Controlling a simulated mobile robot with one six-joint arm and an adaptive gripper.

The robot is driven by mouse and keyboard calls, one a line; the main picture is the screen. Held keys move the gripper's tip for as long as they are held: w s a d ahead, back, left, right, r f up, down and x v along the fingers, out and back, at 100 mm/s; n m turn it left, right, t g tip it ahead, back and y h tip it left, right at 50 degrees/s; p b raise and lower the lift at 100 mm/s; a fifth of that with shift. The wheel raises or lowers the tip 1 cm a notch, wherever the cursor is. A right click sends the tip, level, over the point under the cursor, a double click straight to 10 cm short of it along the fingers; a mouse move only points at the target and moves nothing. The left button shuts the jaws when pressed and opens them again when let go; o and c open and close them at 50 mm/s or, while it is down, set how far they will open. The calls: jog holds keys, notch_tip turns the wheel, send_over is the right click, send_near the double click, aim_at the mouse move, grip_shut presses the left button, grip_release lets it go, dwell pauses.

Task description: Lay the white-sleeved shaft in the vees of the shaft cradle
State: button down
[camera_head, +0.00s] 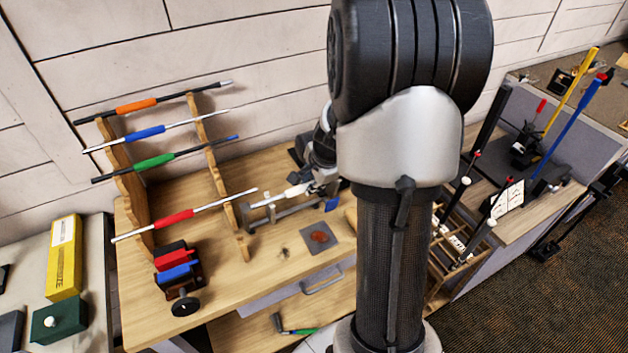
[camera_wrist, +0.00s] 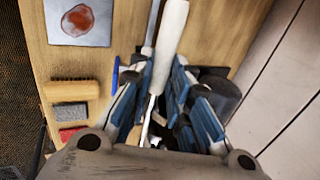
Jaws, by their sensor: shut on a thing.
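The white-sleeved shaft (camera_wrist: 171,40) runs up and away between my fingers in the wrist view, its thin metal part showing below the sleeve. My gripper (camera_wrist: 160,88), with blue-padded fingers, is shut on it. In the head view, my gripper (camera_head: 314,182) is partly hidden behind my arm, and the white sleeve (camera_head: 296,190) shows just left of it. The grey shaft cradle (camera_head: 282,214) stands on the wooden bench close beside and below the shaft. I cannot tell whether the shaft touches the vees.
A wooden rack (camera_head: 205,130) at the left holds several shafts with coloured grips. A grey plate with a reddish patch (camera_head: 319,237) lies in front of the cradle. A vise with red and blue jaws (camera_head: 176,268) stands at the bench's left front. A wall (camera_head: 270,50) closes the back.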

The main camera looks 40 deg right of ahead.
jog(key=shift+a, duration=0.1)
jog(key=c, duration=1.4)
grip_release()
jog(key=shift+r, duration=0.1)
jog(key=v, duration=1.2)
jog(key=shift+a, duration=0.1)
